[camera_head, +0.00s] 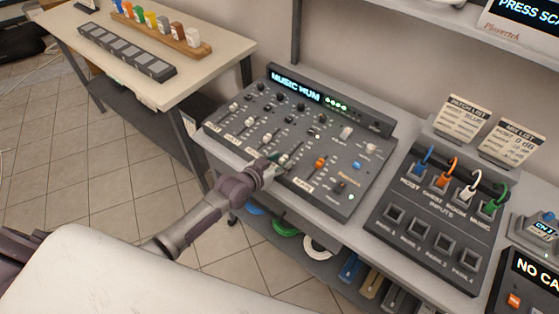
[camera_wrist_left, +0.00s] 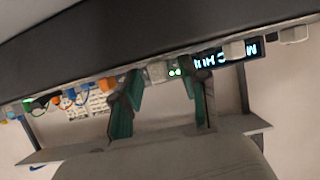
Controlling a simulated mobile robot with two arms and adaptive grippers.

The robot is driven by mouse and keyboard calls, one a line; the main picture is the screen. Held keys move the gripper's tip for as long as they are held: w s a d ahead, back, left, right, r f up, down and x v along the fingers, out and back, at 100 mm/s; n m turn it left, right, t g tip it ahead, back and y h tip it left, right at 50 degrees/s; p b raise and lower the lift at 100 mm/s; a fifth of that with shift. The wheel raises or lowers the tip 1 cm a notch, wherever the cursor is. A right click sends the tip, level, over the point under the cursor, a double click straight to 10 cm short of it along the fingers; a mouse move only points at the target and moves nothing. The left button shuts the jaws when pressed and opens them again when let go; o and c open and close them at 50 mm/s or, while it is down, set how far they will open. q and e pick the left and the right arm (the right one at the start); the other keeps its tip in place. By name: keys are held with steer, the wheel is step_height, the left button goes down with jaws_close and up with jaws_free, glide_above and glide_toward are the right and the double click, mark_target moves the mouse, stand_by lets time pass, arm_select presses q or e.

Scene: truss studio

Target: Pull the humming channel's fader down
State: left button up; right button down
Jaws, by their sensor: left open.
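The grey mixer (camera_head: 340,205) stands on the long table; its lit display (camera_head: 296,89) reads "MUSIC HUM". Several white fader caps run across its sloped face, with labels at the front edge too small to read surely. One white fader cap (camera_head: 284,158) is right beside my left gripper (camera_head: 271,161), on the fourth channel from the left. My left gripper is open over the front of the mixer. In the left wrist view, its green fingers (camera_wrist_left: 162,105) are spread, with a whitish cap (camera_wrist_left: 157,72) beyond the gap; contact cannot be told. My right gripper is out of view.
Right of the mixer is an inputs panel (camera_head: 383,238) with coloured plugs, and two cards (camera_head: 463,119) behind. A side table (camera_head: 150,90) stands left; cable coils lie below.

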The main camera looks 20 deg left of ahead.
arm_select(q)
steer(key=v, duration=1.2)
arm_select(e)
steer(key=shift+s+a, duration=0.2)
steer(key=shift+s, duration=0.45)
arm_select(q)
steer(key=s+a+f+n+g+y+b, duration=0.15)
steer(key=s+f, duration=0.25)
steer(key=f, duration=0.6)
steer(key=s+a+f+g+y, duration=0.15)
steer(key=s+f, duration=0.25)
steer(key=f, duration=0.5)
steer(key=s+a+f+g+y+b, duration=0.1)
steer(key=s+a+f+g, duration=0.3)
steer(key=f, duration=0.6)
steer(key=s+d+f+g, duration=0.1)
steer(key=s+f, duration=0.4)
steer(key=s, duration=0.4)
steer(key=s+d+f+g+b, duration=0.1)
steer(key=s+d+f+g, duration=0.1)
steer(key=s+f, duration=0.4)
steer(key=s+d+f+g+b, duration=0.1)
steer(key=s+f, duration=0.4)
steer(key=s, duration=0.8)
steer(key=shift+d+f+g+y, duration=0.2)
steer(key=shift+d+g+y, duration=0.1)
steer(key=shift+d, duration=0.05)
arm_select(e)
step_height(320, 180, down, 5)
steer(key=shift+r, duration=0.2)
